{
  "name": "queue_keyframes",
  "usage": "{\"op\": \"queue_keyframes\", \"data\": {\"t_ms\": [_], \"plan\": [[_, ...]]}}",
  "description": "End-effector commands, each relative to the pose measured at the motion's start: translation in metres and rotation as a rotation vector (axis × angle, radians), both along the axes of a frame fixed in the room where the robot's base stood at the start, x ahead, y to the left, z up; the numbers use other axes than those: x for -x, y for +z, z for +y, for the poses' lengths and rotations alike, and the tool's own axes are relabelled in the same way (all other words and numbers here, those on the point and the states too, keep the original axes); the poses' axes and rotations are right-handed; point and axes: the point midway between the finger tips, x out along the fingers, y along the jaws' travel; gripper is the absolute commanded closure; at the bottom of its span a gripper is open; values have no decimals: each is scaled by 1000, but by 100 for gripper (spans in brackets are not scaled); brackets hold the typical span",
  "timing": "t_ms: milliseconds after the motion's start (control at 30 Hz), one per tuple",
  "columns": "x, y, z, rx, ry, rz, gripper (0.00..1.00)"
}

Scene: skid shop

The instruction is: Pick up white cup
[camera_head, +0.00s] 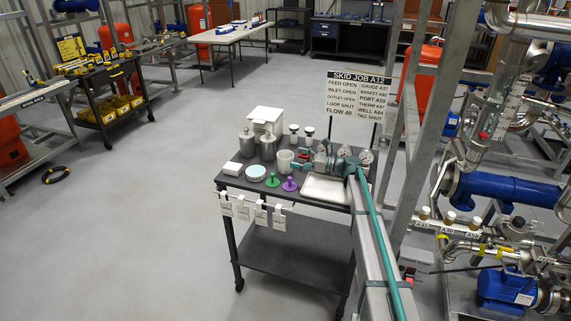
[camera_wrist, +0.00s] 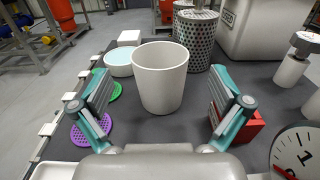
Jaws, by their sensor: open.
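The white cup (camera_wrist: 160,82) stands upright on the dark cart top, in the middle of the wrist view. It also shows on the cart in the head view (camera_head: 285,162). My gripper (camera_wrist: 161,112) is open, with one teal finger on each side of the cup and a visible gap to each. The cup stands slightly beyond the fingertips, and nothing is held. In the head view my gripper (camera_head: 326,163) is just right of the cup, low over the cart.
A teal-topped round dish (camera_wrist: 118,60), perforated canister (camera_wrist: 196,40), white box (camera_wrist: 258,28) and red block (camera_wrist: 240,125) surround the cup. Green (camera_head: 272,180) and purple (camera_head: 290,184) discs lie in front. A gauge (camera_wrist: 297,153) and white tray (camera_head: 326,188) are close by.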

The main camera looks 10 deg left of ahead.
Motion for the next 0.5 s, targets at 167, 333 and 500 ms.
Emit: {"op": "queue_keyframes", "data": {"t_ms": [167, 333, 500], "plan": [[-4, 1, 18, 0, 2, 1, 0], [-9, 1, 40, 0, 2, 1, 0], [-11, 0, 48, 0, 0, 1, 0]]}}
